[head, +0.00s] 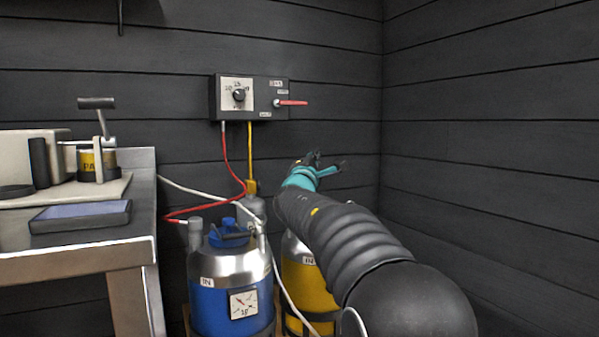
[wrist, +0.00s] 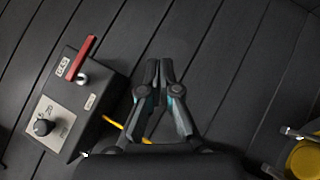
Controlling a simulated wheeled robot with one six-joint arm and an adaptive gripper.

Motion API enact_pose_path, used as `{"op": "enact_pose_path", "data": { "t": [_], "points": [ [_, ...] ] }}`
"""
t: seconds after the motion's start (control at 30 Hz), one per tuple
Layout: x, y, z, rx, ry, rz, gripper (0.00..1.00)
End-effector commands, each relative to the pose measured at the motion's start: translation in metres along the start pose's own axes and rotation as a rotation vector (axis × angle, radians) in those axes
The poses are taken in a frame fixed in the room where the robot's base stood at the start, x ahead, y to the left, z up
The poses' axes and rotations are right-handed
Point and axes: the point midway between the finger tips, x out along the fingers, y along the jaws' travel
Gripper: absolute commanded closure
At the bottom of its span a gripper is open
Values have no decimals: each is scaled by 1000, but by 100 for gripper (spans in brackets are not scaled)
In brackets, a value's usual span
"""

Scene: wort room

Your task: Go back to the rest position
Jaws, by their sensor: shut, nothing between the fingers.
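My gripper (head: 326,166) is at the end of my outstretched arm, in front of the dark plank wall and to the lower right of the control box (head: 265,97). In the wrist view my gripper (wrist: 159,66) is shut and empty, its fingertips close together. The control box (wrist: 72,115) shows at the left of the wrist view, apart from the fingers. It has a black round knob (head: 239,95) on a pale plate and a red lever (head: 293,103), which points right in the head view.
A blue keg (head: 230,290) with a gauge stands below the box. A yellow keg (head: 300,275) stands beside it, partly hidden by my arm. Red, yellow and white hoses run between box and kegs. A steel bench (head: 80,258) with equipment is at left. The right wall is bare.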

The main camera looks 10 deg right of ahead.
Motion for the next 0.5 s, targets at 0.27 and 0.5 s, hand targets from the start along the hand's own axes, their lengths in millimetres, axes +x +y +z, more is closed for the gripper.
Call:
{"op": "enact_pose_path", "data": {
  "t": [0.27, 0.5],
  "points": [
    [-44, -13, 72, 215, -94, -220, 100],
    [-128, -52, 133, 480, -204, -520, 100]
  ]
}}
